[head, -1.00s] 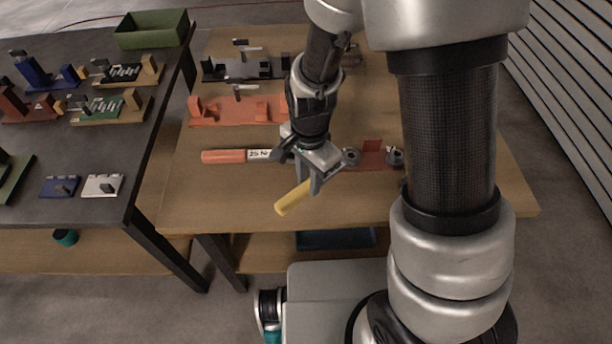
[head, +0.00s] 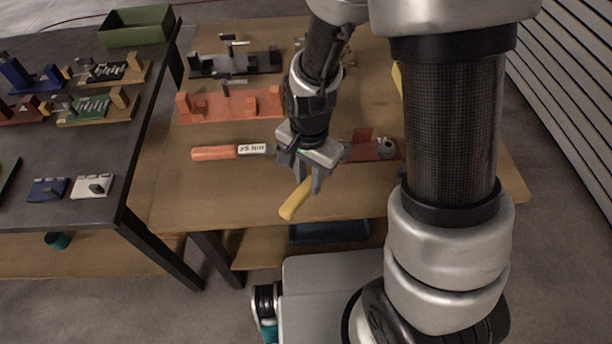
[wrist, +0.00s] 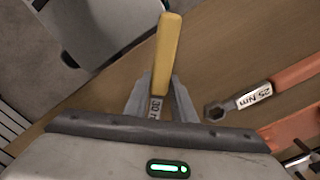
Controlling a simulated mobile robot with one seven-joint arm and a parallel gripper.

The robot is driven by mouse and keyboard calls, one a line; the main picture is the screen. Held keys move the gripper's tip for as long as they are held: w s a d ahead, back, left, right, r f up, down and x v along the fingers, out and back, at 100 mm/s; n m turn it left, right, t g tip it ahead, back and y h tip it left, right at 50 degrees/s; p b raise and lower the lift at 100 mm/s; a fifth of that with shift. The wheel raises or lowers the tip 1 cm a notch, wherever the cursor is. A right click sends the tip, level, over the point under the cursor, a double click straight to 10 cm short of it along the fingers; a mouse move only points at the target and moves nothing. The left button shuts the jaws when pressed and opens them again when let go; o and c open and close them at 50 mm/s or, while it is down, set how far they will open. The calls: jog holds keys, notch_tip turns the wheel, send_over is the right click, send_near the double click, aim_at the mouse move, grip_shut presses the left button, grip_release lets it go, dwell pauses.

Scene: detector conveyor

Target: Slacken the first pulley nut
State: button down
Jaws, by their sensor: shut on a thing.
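My gripper (head: 312,182) is shut on a yellow-handled wrench (head: 294,201) and holds it above the front part of the wooden table. In the wrist view the wrench's yellow handle (wrist: 168,50) points away from my gripper (wrist: 158,100), and a label reading "30" shows between the fingers; its head is hidden. A red fixture (head: 362,137) with a grey round pulley (head: 386,147) sits just right of my gripper in the head view, partly covered by my gripper and arm. The pulley's nut is too small to make out.
An orange-handled wrench (head: 215,153) labelled 25 Nm lies on the table left of my gripper. An orange fixture (head: 230,106) and a black fixture (head: 235,65) stand farther back. A dark table (head: 75,145) with several small fixtures and a green bin (head: 137,27) is at left.

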jog(key=shift+s+f, duration=0.1)
jog(key=shift+s, duration=0.2)
jog(key=shift+s+d+n, duration=0.65)
jog(key=shift+d+n, duration=0.25)
jog(key=shift+d, duration=0.05)
jog(key=shift+a, duration=0.1)
jog(key=shift+w+a+m, duration=0.25)
jog(key=shift+m, duration=0.05)
jog(key=c, duration=1.4)
grip_release()
jog(key=shift+w, duration=0.1)
